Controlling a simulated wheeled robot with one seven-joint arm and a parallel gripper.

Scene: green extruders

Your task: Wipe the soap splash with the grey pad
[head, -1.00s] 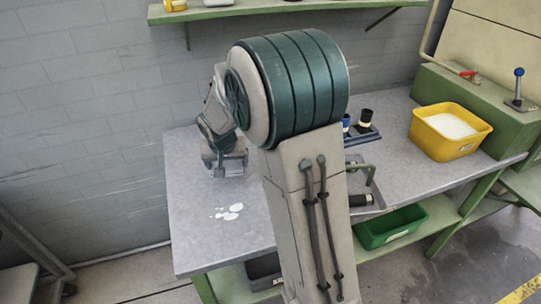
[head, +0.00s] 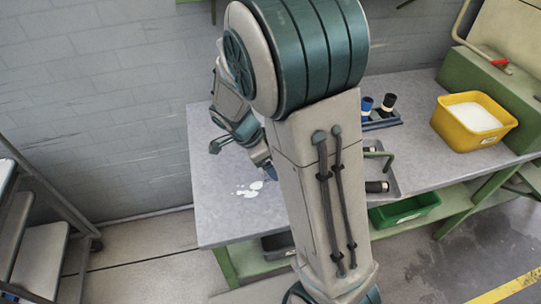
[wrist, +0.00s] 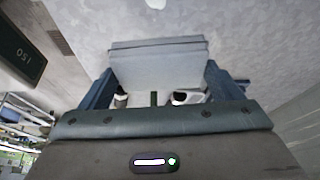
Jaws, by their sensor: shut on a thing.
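The soap splash (head: 249,189) is a cluster of small white blotches on the grey bench top, left of my arm in the head view. A bit of white also shows at the top edge of the wrist view (wrist: 156,4). My gripper (wrist: 160,84) is shut on the grey pad (wrist: 158,60), a flat light-grey block between its blue fingers. In the head view my gripper is mostly hidden behind my arm; a blue part shows just right of and behind the splash. The pad is hidden there, and I cannot tell whether it touches the bench.
A yellow tub (head: 474,121) with white contents stands on the right of the bench (head: 222,220). Dark bottles in a small rack (head: 383,124) stand behind my arm. A green bin (head: 405,209) sits on the lower shelf. A grey rack (head: 40,262) stands at the left.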

